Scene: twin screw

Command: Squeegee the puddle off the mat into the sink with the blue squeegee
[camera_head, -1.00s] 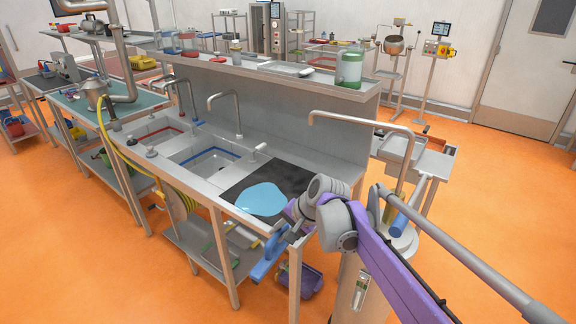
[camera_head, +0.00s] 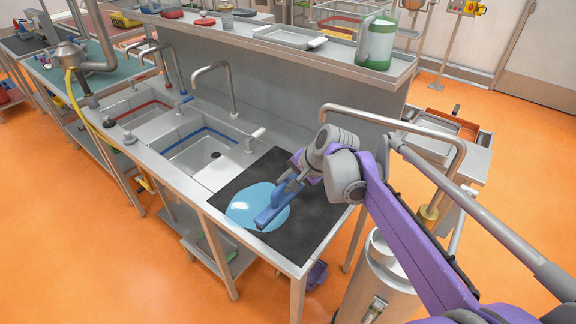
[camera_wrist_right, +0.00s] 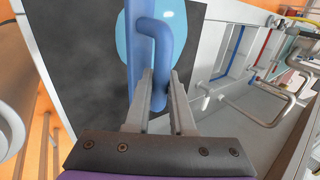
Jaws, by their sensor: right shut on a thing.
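My right gripper (camera_head: 288,188) is shut on the handle of the blue squeegee (camera_head: 268,216). The squeegee's long blue bar overlaps the right part of the light-blue puddle (camera_head: 240,208); I cannot tell whether it touches the mat. The puddle lies on the left part of the black mat (camera_head: 308,228), on the steel counter. The sink with the blue band (camera_head: 212,156) is just left of the mat. The right wrist view shows the squeegee handle (camera_wrist_right: 162,45) between the fingers (camera_wrist_right: 160,95), with the puddle (camera_wrist_right: 178,20) and mat (camera_wrist_right: 85,50) beyond. My left gripper is out of view.
A second sink with a red band (camera_head: 132,107) is further left. A small tap (camera_head: 250,138) stands between sink and mat, and a tall faucet (camera_head: 215,85) behind. A raised shelf (camera_head: 300,65) holds a green-based jug (camera_head: 375,42). A bent pipe (camera_head: 400,125) rises near my right arm.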

